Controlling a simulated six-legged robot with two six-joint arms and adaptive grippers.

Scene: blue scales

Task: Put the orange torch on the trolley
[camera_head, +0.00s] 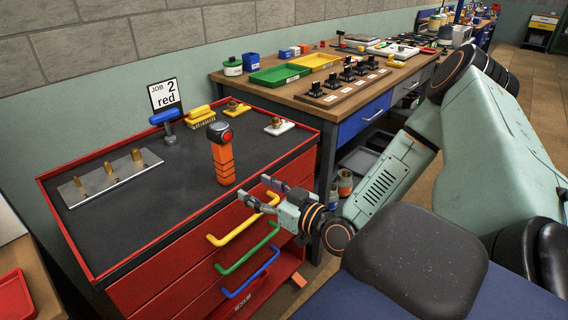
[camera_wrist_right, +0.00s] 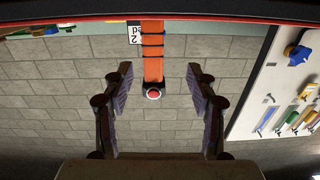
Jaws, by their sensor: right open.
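The orange torch (camera_head: 223,163) stands upright on the dark top of the red trolley (camera_head: 120,215), near its front edge, with its black head and red lens at the top. My right gripper (camera_head: 256,191) is open and empty at the trolley's front rim, with its fingers pointing toward the torch and a gap between them. In the right wrist view, the torch (camera_wrist_right: 152,50) appears upside down between the two open fingers (camera_wrist_right: 158,85), farther ahead of them. My left gripper is not in view.
On the trolley stand a metal plate with brass pegs (camera_head: 110,184), a blue-handled tool (camera_head: 165,122), yellow items (camera_head: 200,116) and a "JOB 2 red" sign (camera_head: 164,95). A workbench (camera_head: 300,92) with trays stands behind to the right. Coloured drawer handles (camera_head: 245,232) project from the trolley's front.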

